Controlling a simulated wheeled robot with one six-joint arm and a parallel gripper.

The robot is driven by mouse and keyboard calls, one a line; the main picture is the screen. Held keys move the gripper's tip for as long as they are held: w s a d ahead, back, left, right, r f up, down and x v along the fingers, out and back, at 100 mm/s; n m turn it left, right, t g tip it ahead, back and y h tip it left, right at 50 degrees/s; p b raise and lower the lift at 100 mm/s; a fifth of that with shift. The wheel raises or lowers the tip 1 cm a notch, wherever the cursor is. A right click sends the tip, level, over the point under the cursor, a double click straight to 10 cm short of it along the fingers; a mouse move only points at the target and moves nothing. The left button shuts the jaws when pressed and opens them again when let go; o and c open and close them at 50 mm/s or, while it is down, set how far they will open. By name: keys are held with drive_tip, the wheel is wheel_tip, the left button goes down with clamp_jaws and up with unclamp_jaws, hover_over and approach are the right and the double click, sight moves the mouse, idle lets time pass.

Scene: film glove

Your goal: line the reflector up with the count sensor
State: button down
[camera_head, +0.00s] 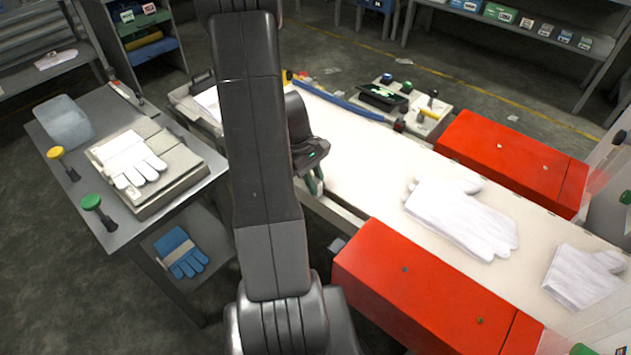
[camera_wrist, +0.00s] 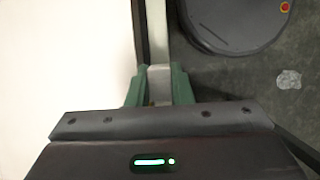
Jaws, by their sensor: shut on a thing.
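My gripper (camera_head: 318,184) is low at the near edge of the white conveyor belt (camera_head: 362,160), just left of the near red cover. In the wrist view my gripper's green fingers (camera_wrist: 158,92) are closed on a small pale grey piece (camera_wrist: 159,80) at the belt's side rail. It may be the reflector or its mount; its face is hidden. A small dark block (camera_head: 337,246) sits at the left end of the near red cover, and a small dark-and-red block (camera_head: 399,125) stands at the belt's far edge. I cannot tell whether either is the count sensor.
Red covers stand on the near side (camera_head: 415,285) and far side (camera_head: 515,160) of the belt. White gloves (camera_head: 462,218) lie on the belt between and beyond them. A grey table (camera_head: 75,108) at left holds a glove on a block. My arm hides the middle.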

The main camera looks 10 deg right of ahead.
drive_tip(key=s+d, duration=0.2)
drive_tip(key=shift+s+d+b, duration=0.1)
drive_tip(key=shift+s+b, duration=0.2)
drive_tip(key=shift+s, duration=0.1)
drive_tip(key=c, duration=1.3)
unclamp_jaws()
drive_tip(key=shift+r, duration=0.1)
drive_tip(key=p+v, duration=0.1)
drive_tip(key=v, duration=1.2)
drive_tip(key=shift+w+r, duration=0.2)
drive_tip(key=shift+r, duration=0.05)
drive_tip(key=b+x, duration=0.1)
drive_tip(key=x, duration=1.3)
drive_tip(key=shift+w+a+r, duration=0.1)
drive_tip(key=shift+w+a, duration=0.6)
